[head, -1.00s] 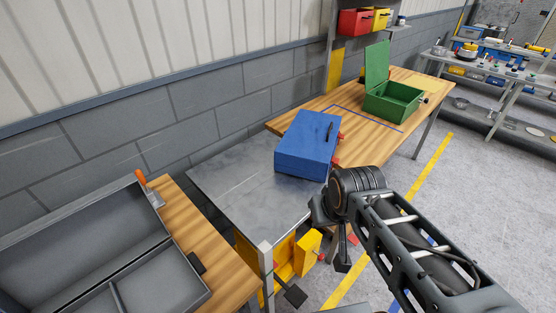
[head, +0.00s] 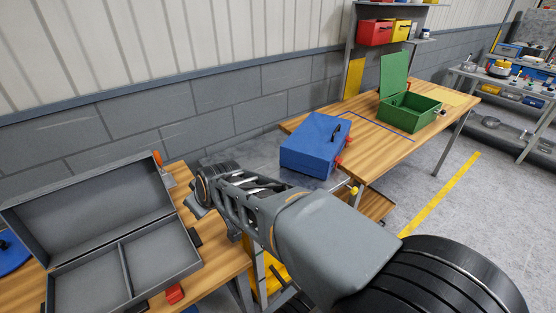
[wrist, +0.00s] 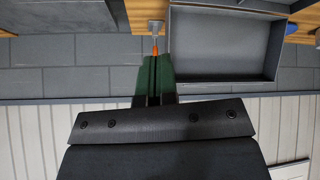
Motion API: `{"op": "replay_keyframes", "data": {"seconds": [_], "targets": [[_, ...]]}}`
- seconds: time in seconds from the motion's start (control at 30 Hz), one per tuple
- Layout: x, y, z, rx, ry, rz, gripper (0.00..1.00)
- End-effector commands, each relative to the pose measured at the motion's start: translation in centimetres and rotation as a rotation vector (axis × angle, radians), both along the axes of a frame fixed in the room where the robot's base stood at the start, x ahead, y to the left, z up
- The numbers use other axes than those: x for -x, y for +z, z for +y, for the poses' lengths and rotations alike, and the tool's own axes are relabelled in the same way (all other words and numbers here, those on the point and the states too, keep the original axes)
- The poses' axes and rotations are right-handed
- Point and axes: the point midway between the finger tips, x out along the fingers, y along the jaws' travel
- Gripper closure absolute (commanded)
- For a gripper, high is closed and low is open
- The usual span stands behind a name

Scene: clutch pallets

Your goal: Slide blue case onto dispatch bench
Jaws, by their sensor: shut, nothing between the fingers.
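The blue case (head: 312,148) lies closed, with a dark handle and red parts on its right side. It sits at the right end of the grey metal table (head: 262,154), at the near-left corner of the wooden dispatch bench (head: 374,150); its underside is hidden, so I cannot tell how far it overlaps the bench. A blue outline is marked on the bench. My arm reaches left across the metal table's front, hiding much of it. My gripper (wrist: 155,80) is shut and empty in the wrist view, well left of the case and apart from it.
An open grey case (head: 120,240) stands on a wooden bench at left, with an orange-handled tool (head: 160,164) behind its lid. It also shows in the wrist view (wrist: 225,45). An open green box (head: 410,112) occupies the dispatch bench's far part. Floor at right is clear.

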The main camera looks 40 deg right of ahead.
Motion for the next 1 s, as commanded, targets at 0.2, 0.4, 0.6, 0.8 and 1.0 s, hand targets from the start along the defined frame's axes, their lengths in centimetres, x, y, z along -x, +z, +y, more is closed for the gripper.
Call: {"op": "replay_keyframes", "data": {"seconds": [0.2,0.4,0.6,0.8,1.0], "targets": [[-10.7,-4.6,-9.5,0.381,-0.023,-0.313,1.00],[-13.1,-9.0,-20.5,0.905,-0.178,-0.304,1.00],[-10.8,-12.5,-27.6,1.292,-0.300,-0.088,1.00],[-9.1,-13.9,-30.3,1.453,-0.347,0.060,1.00],[-9.4,-14.2,-32.6,1.485,-0.358,0.093,1.00]]}}
